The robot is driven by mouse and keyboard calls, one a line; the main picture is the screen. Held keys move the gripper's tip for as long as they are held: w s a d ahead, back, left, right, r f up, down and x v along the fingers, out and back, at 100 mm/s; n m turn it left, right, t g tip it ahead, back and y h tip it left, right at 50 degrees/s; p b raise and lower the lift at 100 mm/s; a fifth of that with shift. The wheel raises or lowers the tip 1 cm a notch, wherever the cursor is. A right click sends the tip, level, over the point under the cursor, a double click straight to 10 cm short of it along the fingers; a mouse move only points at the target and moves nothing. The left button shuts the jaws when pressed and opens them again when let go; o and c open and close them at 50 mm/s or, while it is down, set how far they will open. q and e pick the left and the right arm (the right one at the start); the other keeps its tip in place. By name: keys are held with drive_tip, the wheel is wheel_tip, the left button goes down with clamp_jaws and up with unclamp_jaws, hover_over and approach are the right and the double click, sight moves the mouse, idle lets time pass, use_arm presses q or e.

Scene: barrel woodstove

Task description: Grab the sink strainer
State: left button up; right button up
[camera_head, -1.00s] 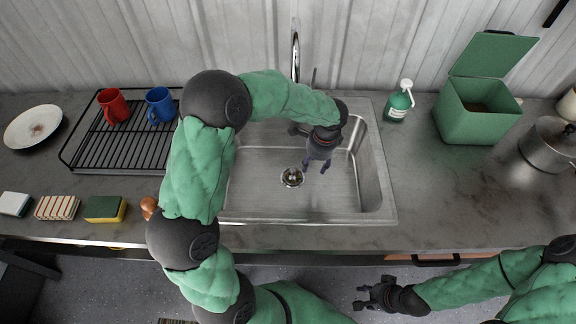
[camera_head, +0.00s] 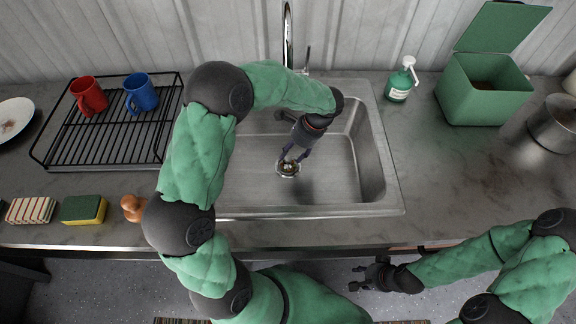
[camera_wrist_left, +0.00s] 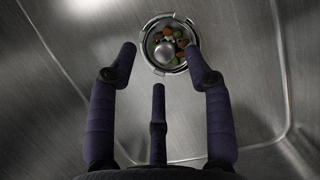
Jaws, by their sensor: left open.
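The sink strainer (camera_head: 288,169) is a small round metal piece with a central knob, set in the drain of the metal sink (camera_head: 335,186). In the left wrist view the strainer (camera_wrist_left: 165,52) shows a shiny knob with bits of orange and green around it. My left gripper (camera_head: 295,154) is open and empty, pointing down at the strainer; in the head view its fingertips overlap the strainer's upper edge. In the left wrist view the fingers are spread, with the strainer beyond their tips. My right gripper (camera_head: 354,277) is open and empty in front of the counter.
The faucet (camera_head: 288,35) stands behind the sink. A soap bottle (camera_head: 399,82) and green bin (camera_head: 484,90) are to the right. A drying rack (camera_head: 108,150) with red and blue mugs is left. Sponges and a brown figure (camera_head: 133,208) lie along the front left.

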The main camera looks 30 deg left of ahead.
sight(288, 158)
use_arm(q)
drive_tip(key=b+x, duration=0.1)
drive_tip(key=x, duration=0.1)
drive_tip(key=b+x, duration=0.1)
drive_tip(key=shift+w+f, duration=0.15)
drive_tip(key=shift+f, duration=0.3)
drive_tip(key=shift+a+f, duration=0.2)
drive_tip(key=shift+f, duration=0.25)
clamp_jaws()
drive_tip(key=shift+r, duration=0.1)
